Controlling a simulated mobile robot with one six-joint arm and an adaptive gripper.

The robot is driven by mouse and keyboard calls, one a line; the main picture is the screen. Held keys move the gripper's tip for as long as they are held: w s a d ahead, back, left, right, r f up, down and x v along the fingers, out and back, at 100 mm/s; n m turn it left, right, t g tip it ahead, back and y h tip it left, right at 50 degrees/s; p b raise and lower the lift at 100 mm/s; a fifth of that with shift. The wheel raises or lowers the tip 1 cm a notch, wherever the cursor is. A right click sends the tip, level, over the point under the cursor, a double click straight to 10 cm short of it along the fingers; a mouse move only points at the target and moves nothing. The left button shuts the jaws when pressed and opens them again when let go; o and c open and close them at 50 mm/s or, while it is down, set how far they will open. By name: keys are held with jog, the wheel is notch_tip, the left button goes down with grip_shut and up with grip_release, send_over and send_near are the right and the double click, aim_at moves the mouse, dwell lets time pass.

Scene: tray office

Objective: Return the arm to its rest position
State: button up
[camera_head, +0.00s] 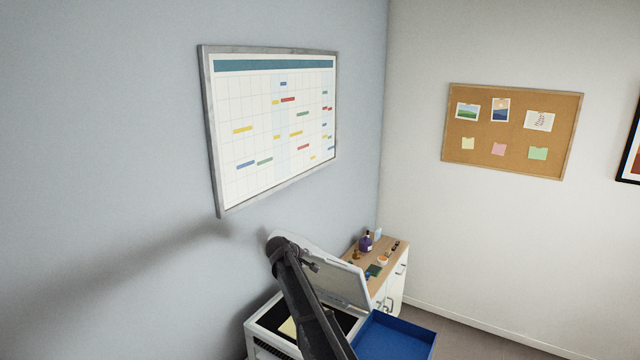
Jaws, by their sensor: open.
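My dark arm (303,297) rises from the bottom edge and leans up to the left, in front of a white printer or copier. A small dark part sticks out to the right near its upper end. I cannot make out whether this is my gripper, nor see its fingers clearly. I see nothing held at that end of the arm.
The printer (262,331) has its pale lid (338,277) raised, with a yellowish sheet on its dark bed. A blue tray (400,338) is at its right. A wood-topped cabinet (397,262) with small items stands behind. A whiteboard calendar (275,120) hangs on the left wall.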

jog(key=s+d+f+m+g+y+b, duration=0.1)
jog(key=s+d+f+m+g+b, duration=0.2)
jog(key=s+d+f, duration=0.55)
jog(key=s+d+f+m+g+y+b, duration=0.15)
jog(key=s+d+f+b, duration=0.3)
jog(key=s, duration=0.75)
jog(key=s+d+f+m+g+b, duration=0.25)
jog(key=s+d+f+b, duration=0.3)
jog(key=s+d, duration=0.35)
jog(key=s+d+f+m+g+y+b, duration=0.1)
jog(key=s+f+m+y+b, duration=0.1)
jog(key=s, duration=1.1)
notch_tip(320, 180, down, 3)
jog(key=shift+s+r+m+b, duration=0.1)
jog(key=shift+s+m+b, duration=0.25)
jog(key=shift+m+b, duration=0.35)
